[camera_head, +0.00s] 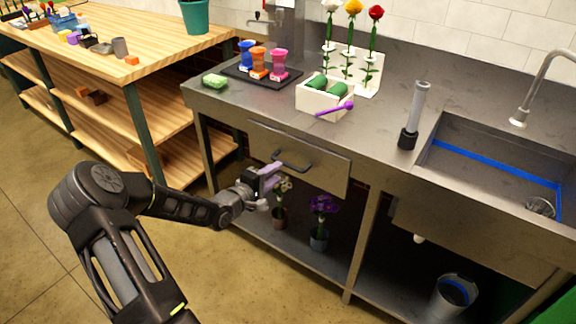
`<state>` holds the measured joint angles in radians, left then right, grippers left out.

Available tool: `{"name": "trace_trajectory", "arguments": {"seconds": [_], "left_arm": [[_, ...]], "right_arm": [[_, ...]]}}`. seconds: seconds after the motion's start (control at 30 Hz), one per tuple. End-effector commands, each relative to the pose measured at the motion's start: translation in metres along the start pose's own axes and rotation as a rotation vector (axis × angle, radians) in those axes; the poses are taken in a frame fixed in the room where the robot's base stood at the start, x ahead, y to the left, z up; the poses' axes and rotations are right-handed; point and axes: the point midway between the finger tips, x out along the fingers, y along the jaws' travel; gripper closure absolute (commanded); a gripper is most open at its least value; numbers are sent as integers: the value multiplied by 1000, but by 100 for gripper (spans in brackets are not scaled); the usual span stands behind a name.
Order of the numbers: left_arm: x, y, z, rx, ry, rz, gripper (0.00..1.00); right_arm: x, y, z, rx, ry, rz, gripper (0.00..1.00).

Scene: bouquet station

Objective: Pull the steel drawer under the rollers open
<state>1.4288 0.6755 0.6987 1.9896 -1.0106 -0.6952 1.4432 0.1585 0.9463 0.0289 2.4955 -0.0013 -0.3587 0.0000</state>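The steel drawer (325,172) sits under the counter's front edge, and its front looks flush with the frame. A dark bar handle (291,163) crosses its front. Above it on the counter, a white box (312,99) holds green rollers (326,87). My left gripper (270,187) is just below and left of the handle, in front of the lower shelf opening. It looks open and empty, with its pale fingers apart, and it does not appear to touch the handle. My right gripper is not in view.
A purple tool (335,107) leans on the white box. A dark tray (262,74) holds coloured cups, beside a green sponge (214,80). Potted flowers (320,230) stand on the shelf below the drawer. A wooden table (150,60) is at left; floor in front is clear.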

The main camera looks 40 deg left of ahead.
Motion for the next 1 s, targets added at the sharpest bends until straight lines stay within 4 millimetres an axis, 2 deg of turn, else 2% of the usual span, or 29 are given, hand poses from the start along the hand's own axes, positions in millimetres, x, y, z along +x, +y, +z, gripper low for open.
{"name": "trace_trajectory", "arguments": {"seconds": [0.17,0.4,0.53,0.87,1.0], "left_arm": [[18,0,1,-1,-2,1,64],[56,0,1,-2,-2,1,64],[70,0,1,-2,-1,0,64],[76,0,0,0,0,-1,64],[76,0,0,0,0,-1,73]], "right_arm": [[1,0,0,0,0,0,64],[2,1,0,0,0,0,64],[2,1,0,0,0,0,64],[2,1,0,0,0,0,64],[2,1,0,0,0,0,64]]}}
